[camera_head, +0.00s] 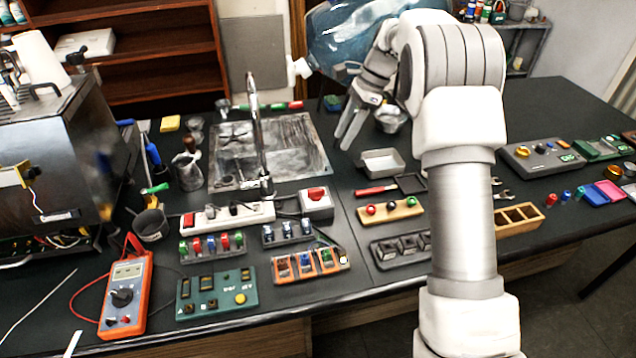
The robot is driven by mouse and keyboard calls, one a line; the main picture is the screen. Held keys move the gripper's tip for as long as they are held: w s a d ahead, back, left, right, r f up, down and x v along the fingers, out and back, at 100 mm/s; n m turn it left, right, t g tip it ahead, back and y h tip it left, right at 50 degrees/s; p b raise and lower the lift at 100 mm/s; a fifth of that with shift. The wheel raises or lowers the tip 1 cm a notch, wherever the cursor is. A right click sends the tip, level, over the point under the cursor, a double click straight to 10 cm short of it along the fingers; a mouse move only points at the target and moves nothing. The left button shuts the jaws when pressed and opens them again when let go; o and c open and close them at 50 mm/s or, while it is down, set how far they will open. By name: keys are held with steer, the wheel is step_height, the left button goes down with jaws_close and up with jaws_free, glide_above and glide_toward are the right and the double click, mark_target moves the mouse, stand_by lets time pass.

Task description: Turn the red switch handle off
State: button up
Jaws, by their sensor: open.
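A small grey panel (212,247) in front of the strip carries green, red and blue lever handles, one red (211,243). I cannot tell for certain which red part is the switch handle, nor its on or off position. My gripper (346,138) is open and empty, pointing down above the bench, behind the white box and to its right. It touches none of the switches.
A tap (257,130) stands over the sink (300,150) left of my gripper. A metal tray (380,163) lies below it. An orange multimeter (126,295), a green panel (217,294) and an orange-faced panel (310,264) line the front. A brewer (70,150) stands at left.

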mark_target(316, 189)
steer(key=p+x, duration=0.1)
steer(key=x, duration=1.6)
steer(key=shift+d, duration=0.1)
jaws_close()
